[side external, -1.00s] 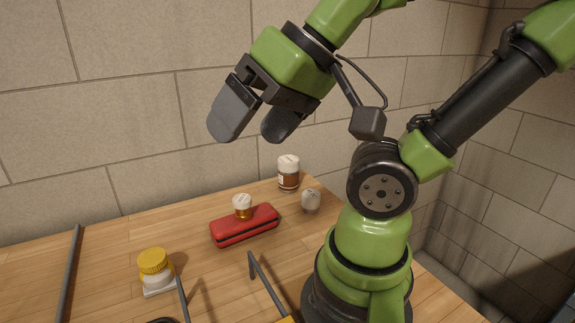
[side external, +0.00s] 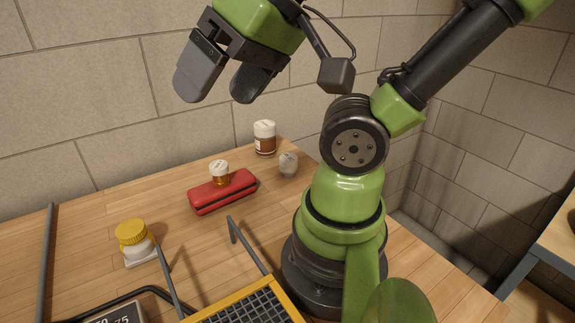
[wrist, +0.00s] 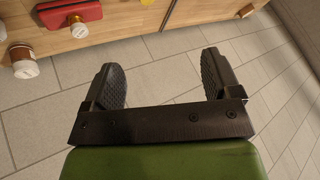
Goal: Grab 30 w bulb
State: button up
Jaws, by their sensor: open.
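No bulb marked 30 W can be read in these views. A small whitish rounded thing (side external: 288,165) on the wooden table, right of the red case, may be a bulb, but I cannot tell. My gripper (side external: 218,90) is open and empty, high above the back of the table in the side view. In the wrist view my gripper's two fingers (wrist: 162,80) stand wide apart with only tiled floor between them.
A brown white-capped bottle (side external: 265,138) stands near the wall. A yellow-capped jar (side external: 133,240), grey rods and a yellow-edged mesh basket (side external: 250,307) are nearer the front.

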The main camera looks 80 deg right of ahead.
jog(key=w+d+f+m+g+h, duration=0.2)
jog(key=w+d+m, duration=0.3)
jog(key=d+m, duration=0.1)
jog(key=m+g, duration=0.6)
jog(key=m, duration=1.3)
send_near(288, 157)
jog(key=shift+a+f+h, duration=0.35)
jog(key=shift+a+h, duration=0.05)
jog(key=shift+a, duration=0.1)
jog(key=f, duration=0.4)
jog(key=shift+s+d+f, duration=0.2)
jog(key=shift+s, duration=0.15)
jog(key=f, duration=0.5)
jog(key=shift+s+d+f, duration=0.1)
jog(key=shift+d+f, duration=0.2)
